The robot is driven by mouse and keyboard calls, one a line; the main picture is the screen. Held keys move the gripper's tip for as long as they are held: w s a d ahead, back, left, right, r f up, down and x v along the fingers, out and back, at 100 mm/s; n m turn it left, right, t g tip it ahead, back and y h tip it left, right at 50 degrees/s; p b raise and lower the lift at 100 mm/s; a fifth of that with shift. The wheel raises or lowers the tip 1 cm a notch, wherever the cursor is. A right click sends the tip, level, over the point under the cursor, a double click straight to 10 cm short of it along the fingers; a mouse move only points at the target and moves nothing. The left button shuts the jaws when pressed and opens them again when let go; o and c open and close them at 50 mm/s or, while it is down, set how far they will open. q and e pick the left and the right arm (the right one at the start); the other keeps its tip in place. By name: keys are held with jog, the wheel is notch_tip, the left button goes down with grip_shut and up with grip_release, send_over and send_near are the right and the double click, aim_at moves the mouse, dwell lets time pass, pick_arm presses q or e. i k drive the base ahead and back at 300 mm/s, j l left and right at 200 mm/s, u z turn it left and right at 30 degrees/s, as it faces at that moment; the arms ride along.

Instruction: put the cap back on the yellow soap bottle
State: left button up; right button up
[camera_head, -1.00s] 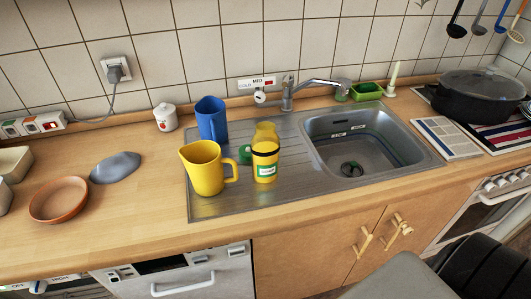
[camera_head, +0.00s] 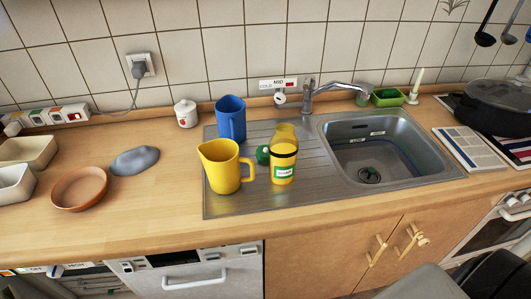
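The yellow soap bottle (camera_head: 283,162) stands upright on the metal drainboard, left of the sink basin. It has a dark band and a white-green label. A small round green object (camera_head: 263,154), which looks like the cap, sits on the drainboard just left of the bottle and slightly behind it. I cannot tell whether the two touch. Neither of my grippers shows in the head view.
A yellow jug (camera_head: 222,168) stands close left of the bottle, with a blue cup (camera_head: 231,118) behind. The sink basin (camera_head: 400,165) lies right, under the faucet (camera_head: 335,88). A brown bowl (camera_head: 80,188) and grey object (camera_head: 135,161) lie left. The front wooden counter is clear.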

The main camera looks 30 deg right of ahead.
aim_at(283, 145)
jog(key=l+u, duration=0.25)
jog(key=l, duration=0.2)
jog(key=k+l+u, duration=0.2)
jog(key=l, duration=0.2)
jog(key=l+u, duration=0.25)
jog(key=l, duration=0.2)
